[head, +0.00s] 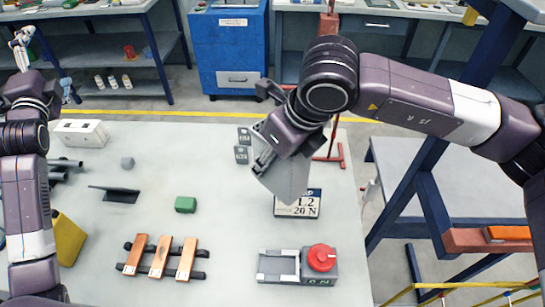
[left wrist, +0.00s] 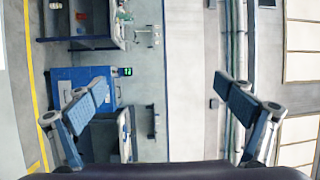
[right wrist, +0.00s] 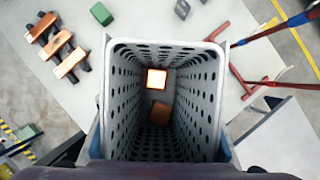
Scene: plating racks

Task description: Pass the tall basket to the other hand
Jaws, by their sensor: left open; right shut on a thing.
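The tall basket is a grey, perforated, deep container. In the right wrist view the basket (right wrist: 118,100) fills the middle, and I look down through its open top at two orange blocks (right wrist: 160,112) inside. In the head view the basket (head: 287,180) hangs below my right wrist, partly hidden by it. My right gripper (head: 272,150) is shut on the basket, above the table. My left gripper (head: 43,60) is open and empty at the far left, well apart from the basket. The basket is not visible in the left wrist view, where the open fingers (left wrist: 165,90) frame a distant wall.
A red stand (head: 332,150) is near the right edge. A blue cabinet (head: 229,50) stands behind.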

